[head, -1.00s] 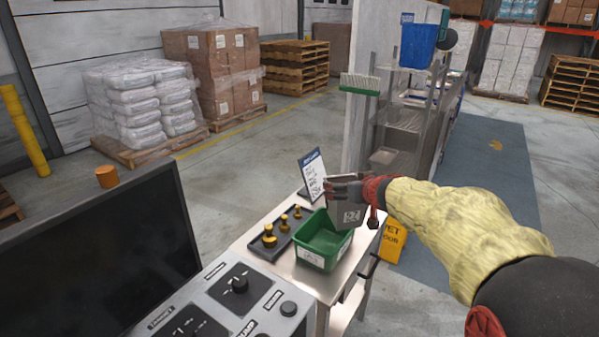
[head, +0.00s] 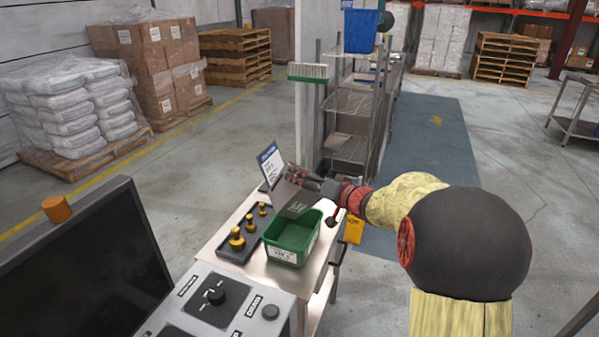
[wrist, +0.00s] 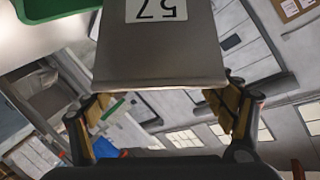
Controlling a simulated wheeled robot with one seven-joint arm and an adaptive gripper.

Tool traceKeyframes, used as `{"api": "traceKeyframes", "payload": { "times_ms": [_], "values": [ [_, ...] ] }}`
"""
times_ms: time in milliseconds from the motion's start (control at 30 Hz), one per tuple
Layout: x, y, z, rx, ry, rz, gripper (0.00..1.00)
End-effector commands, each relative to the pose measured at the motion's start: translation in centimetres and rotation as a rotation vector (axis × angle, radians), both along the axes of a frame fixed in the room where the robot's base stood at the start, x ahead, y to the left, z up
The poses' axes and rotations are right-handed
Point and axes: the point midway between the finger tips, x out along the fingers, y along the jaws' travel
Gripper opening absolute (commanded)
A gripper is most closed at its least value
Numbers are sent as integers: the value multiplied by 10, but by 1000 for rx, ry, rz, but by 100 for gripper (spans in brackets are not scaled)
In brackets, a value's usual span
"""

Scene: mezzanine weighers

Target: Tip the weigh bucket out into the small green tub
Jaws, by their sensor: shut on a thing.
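The grey weigh bucket (head: 291,199) is held in my gripper (head: 318,184) above the back part of the small green tub. The bucket is tilted in the head view. In the wrist view the bucket (wrist: 160,55) sits between the fingers of my gripper (wrist: 165,105), with a label reading 57 upside down. The small green tub (head: 270,250), with a white label on its front, stands on the steel table. A corner of the tub (wrist: 50,9) shows at the top left of the wrist view. The inside of the bucket is hidden, and no contents show falling.
A black tray with several brass weights (head: 238,238) stands left of the tub on the steel table (head: 222,238). A sign (head: 270,163) stands behind the bucket. A control console (head: 205,310) and dark monitor (head: 90,270) are at the front left. A wire shelf (head: 352,105) stands behind.

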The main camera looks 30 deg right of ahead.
Motion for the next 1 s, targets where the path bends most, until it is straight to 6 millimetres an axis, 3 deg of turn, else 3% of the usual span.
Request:
{"api": "traceKeyframes", "payload": {
  "times_ms": [367,1000],
  "values": [
    [-6,-15,-14,334,-134,-1,23],
    [-7,-19,-41,651,-267,3,23]
  ]
}}
